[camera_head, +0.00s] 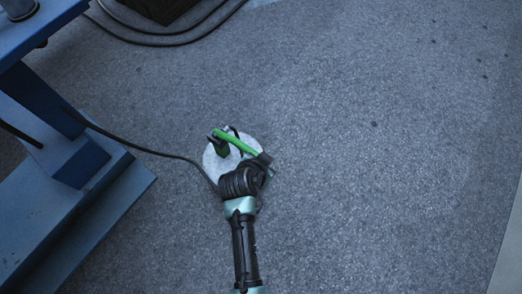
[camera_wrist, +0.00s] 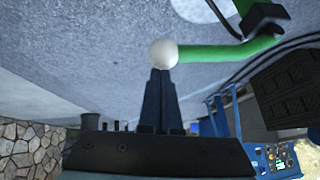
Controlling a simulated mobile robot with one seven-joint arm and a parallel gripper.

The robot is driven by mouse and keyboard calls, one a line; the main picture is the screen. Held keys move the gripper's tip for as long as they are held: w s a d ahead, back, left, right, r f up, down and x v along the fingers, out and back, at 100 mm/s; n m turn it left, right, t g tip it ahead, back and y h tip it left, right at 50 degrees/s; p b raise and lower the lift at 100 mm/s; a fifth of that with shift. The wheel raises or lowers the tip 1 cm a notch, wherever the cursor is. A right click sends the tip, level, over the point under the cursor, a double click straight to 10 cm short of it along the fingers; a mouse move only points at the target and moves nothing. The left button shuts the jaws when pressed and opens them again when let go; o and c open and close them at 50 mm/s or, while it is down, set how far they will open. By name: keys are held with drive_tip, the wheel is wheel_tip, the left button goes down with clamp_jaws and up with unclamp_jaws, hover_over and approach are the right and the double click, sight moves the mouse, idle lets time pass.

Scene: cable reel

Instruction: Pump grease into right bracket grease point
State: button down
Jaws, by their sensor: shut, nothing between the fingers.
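A green pump lever (camera_head: 235,142) stands over a pale round lid (camera_head: 214,166) on the floor in the head view. In the wrist view the green lever (camera_wrist: 262,47) ends in a white ball knob (camera_wrist: 163,53). My gripper (camera_wrist: 161,72) is shut and empty, its fingertips right at the knob; whether they touch it I cannot tell. In the head view my arm covers part of the lid and lever end. A thin black hose (camera_head: 150,151) runs from the pump to the blue frame (camera_head: 75,205). I cannot make out the right bracket's grease point.
The blue frame stands at the left in the head view. A dark box (camera_head: 160,8) and black cables (camera_head: 165,43) lie at the top. The grey floor (camera_head: 390,150) to the right is clear. The wrist view shows a stone wall (camera_wrist: 30,148) at lower left.

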wheel_tip(320, 180, down, 10)
drive_tip(key=s+d+t+y+b, duration=0.1)
drive_tip(key=b, duration=0.3)
drive_tip(key=shift+s+d+f+m+t+y+b, duration=0.2)
drive_tip(key=shift+m+t+y+b, duration=0.1)
drive_tip(key=shift+m+y+b, duration=0.1)
drive_tip(key=shift+w+r, duration=0.1)
